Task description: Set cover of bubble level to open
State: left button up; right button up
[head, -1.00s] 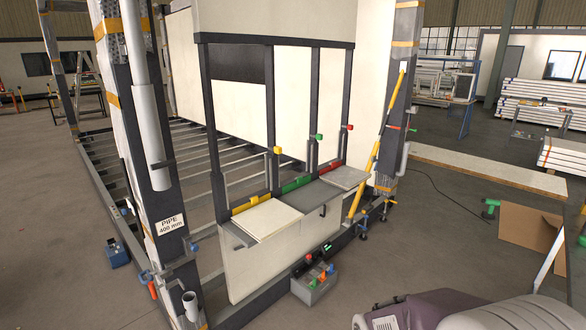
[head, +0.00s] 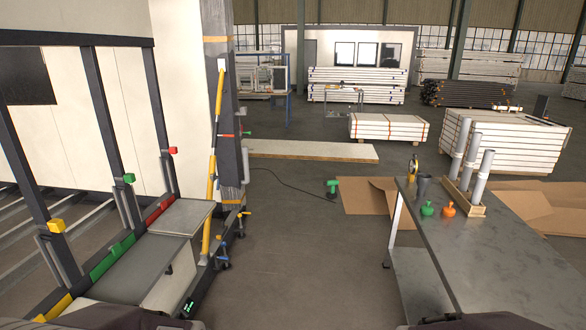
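I cannot make out for sure which thing is the bubble level, and no cover on one can be told open or shut. A long yellow bar (head: 212,180) leans upright along the dark post (head: 228,130) at the right end of the container frame. A small black device with a green lit display (head: 189,307) sits low at the frame's front, near the bottom edge. Neither of my grippers shows; only dark parts, probably of my arms, show along the bottom edge.
A grey worktable (head: 480,240) stands at the right, with a wooden rack (head: 465,197) of grey pipes, a green piece (head: 427,208) and an orange piece (head: 448,209). Cardboard (head: 370,197) lies on the floor behind it. Floor between frame and table is mostly clear.

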aim_at(223, 228)
jog(key=i+l, duration=0.1)
jog(key=i, duration=0.75)
jog(key=i+u, duration=0.1)
jog(key=i, duration=0.8)
jog(key=i+l, duration=0.2)
jog(key=i, duration=0.65)
jog(key=i+u, duration=0.35)
jog(key=i, duration=0.15)
jog(key=i+l+u, duration=0.2)
jog(key=i+u, duration=0.15)
jog(key=i, duration=0.15)
jog(key=i+l+u, duration=0.35)
jog(key=i, duration=0.15)
jog(key=i+l+u, duration=0.1)
jog(key=i+u, duration=0.3)
jog(key=i+l+u, duration=0.15)
jog(key=u, duration=0.3)
jog(key=i+l+u, duration=0.25)
jog(key=u, duration=0.15)
jog(key=i+l+u, duration=0.2)
jog(key=l+u, duration=0.25)
jog(key=i+l+u, duration=0.1)
jog(key=l+u, duration=0.3)
